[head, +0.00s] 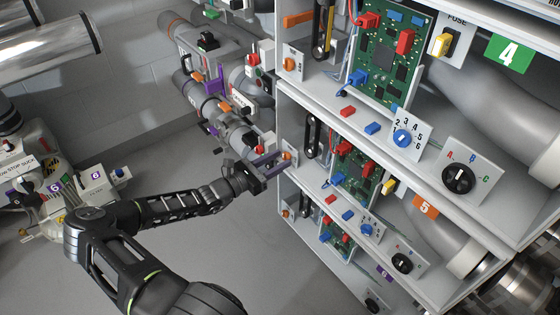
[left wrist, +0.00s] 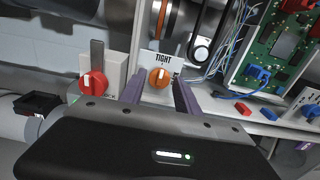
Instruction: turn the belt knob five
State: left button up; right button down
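The belt knob of shelf five is an orange round knob (left wrist: 160,77) with a pale bar, on a white plate marked TIGHT. In the head view this orange knob (head: 287,155) sits at the left edge of the middle shelf. My left gripper (head: 276,163) is in front of it with its purple fingers pointing at the plate. In the left wrist view its two fingers stand apart, one on each side of the knob, with visible gaps. Whether the tips reach past the knob's face is unclear. My right gripper is not in view.
The black belt (head: 313,134) is just right of the belt knob. A green board (head: 352,170) and a numbered blue dial (head: 402,138) are farther right. The floor below is clear.

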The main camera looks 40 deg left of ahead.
pick_arm(q)
jog(key=shift+w+d, duration=0.1)
jog(key=shift+w, duration=0.4)
jog(key=shift+c, duration=0.2)
grip_shut()
